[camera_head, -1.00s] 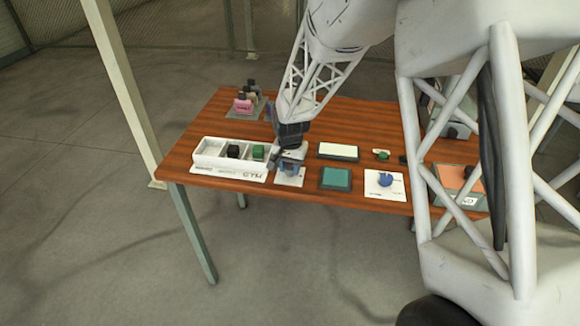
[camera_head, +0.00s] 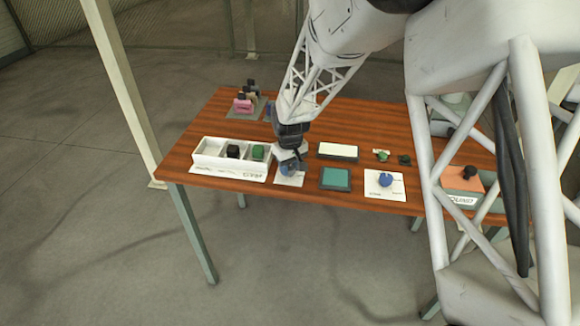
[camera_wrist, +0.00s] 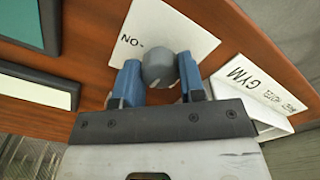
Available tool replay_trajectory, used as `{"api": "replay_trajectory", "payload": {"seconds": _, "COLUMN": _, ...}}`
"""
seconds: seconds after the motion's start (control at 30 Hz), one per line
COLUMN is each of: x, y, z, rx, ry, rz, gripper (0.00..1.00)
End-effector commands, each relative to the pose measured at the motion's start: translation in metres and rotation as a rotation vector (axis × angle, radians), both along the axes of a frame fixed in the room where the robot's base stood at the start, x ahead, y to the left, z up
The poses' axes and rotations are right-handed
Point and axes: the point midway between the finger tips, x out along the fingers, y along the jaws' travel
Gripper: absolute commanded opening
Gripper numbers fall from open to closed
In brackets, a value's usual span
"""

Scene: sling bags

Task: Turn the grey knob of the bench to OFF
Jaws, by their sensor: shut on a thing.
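The grey knob (camera_wrist: 158,63) stands on a white plate (camera_wrist: 188,28) in the wrist view. My gripper (camera_wrist: 159,76) is shut on the knob, with one blue finger at each side of it. The plate carries the word ON, upside down in this view, left of the knob. A small pale mark shows on the knob's edge towards my gripper. No OFF label is visible. In the head view my gripper (camera_head: 290,165) is over the plate (camera_head: 290,181) at the table's front edge and hides the knob.
A white divided tray (camera_head: 208,161) with dark and green items is just left. A blue knob (camera_head: 386,180) on another white plate, a teal pad (camera_head: 335,179) and a pale block (camera_head: 338,151) are to the right.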

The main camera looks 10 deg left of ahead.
Motion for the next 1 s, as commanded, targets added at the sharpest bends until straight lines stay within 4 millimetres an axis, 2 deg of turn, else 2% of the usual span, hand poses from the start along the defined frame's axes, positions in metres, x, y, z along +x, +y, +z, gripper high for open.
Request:
{"api": "replay_trajectory", "payload": {"seconds": 0.2, "x": 0.0000, "y": 0.0000, "z": 0.0008, "rx": 0.001, "ry": -0.001, "rz": 0.066, "gripper": 0.13}}
{"api": "replay_trajectory", "payload": {"seconds": 0.67, "x": 0.0003, "y": 0.0001, "z": 0.0010, "rx": 0.001, "ry": -0.001, "rz": 0.081, "gripper": 0.13}}
{"api": "replay_trajectory", "payload": {"seconds": 0.7, "x": 0.0003, "y": 0.0001, "z": 0.0010, "rx": 0.001, "ry": -0.001, "rz": 0.081, "gripper": 0.43}}
{"api": "replay_trajectory", "payload": {"seconds": 0.8, "x": 0.0002, "y": 0.0001, "z": 0.0007, "rx": 0.001, "ry": -0.001, "rz": 0.080, "gripper": 0.58}}
{"api": "replay_trajectory", "payload": {"seconds": 0.83, "x": 0.0002, "y": 0.0001, "z": 0.0006, "rx": 0.001, "ry": -0.001, "rz": 0.080, "gripper": 0.63}}
{"api": "replay_trajectory", "payload": {"seconds": 1.0, "x": 0.0001, "y": 0.0000, "z": 0.0004, "rx": 0.000, "ry": 0.000, "rz": 0.080, "gripper": 0.63}}
